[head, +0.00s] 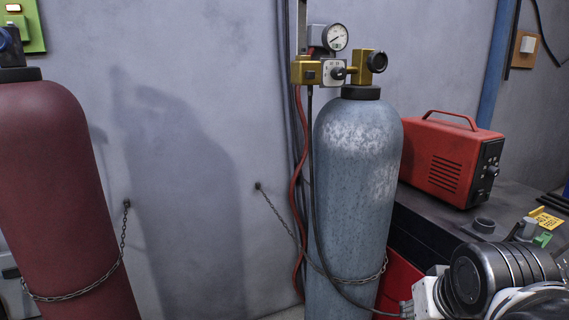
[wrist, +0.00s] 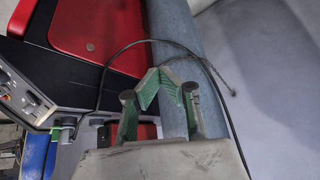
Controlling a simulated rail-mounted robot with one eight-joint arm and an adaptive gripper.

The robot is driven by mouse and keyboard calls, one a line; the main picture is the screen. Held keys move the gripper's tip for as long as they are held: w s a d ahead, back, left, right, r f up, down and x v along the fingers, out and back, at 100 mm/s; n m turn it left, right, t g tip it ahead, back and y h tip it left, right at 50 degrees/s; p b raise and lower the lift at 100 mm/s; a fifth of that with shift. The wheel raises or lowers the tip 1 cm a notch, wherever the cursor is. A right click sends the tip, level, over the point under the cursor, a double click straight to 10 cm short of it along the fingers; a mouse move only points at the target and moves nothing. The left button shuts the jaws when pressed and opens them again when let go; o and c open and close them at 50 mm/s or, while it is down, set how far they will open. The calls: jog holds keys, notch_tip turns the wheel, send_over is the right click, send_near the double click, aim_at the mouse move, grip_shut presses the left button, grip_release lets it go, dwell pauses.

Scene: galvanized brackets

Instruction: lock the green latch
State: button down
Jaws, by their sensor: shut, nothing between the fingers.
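A small green part (head: 543,240) sits on the bench at the right of the head view, beside a grey fitting. It also shows at the left of the wrist view (wrist: 42,123). It is too small for me to tell whether it is the latch or how it is set. A green plate (head: 24,27) with a pale lit piece is on the wall at top left of the head view. My gripper (wrist: 153,80) is shut and empty in the wrist view, its green fingers meeting at the tips, apart from the small green part. In the head view I cannot make out its fingertips.
A blue-grey gas cylinder (head: 352,190) with a brass regulator stands chained at the wall. A maroon cylinder (head: 60,190) stands left. A red welder box (head: 445,160) is on the bench (head: 500,210), near a yellow tag (head: 546,219). A dark hose (wrist: 120,52) crosses the wrist view.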

jog(key=shift+s+a+f+n+t, duration=0.3)
jog(key=shift+s+a+f+n, duration=0.6)
jog(key=shift+a+f, duration=0.25)
jog(key=shift+r, duration=0.1)
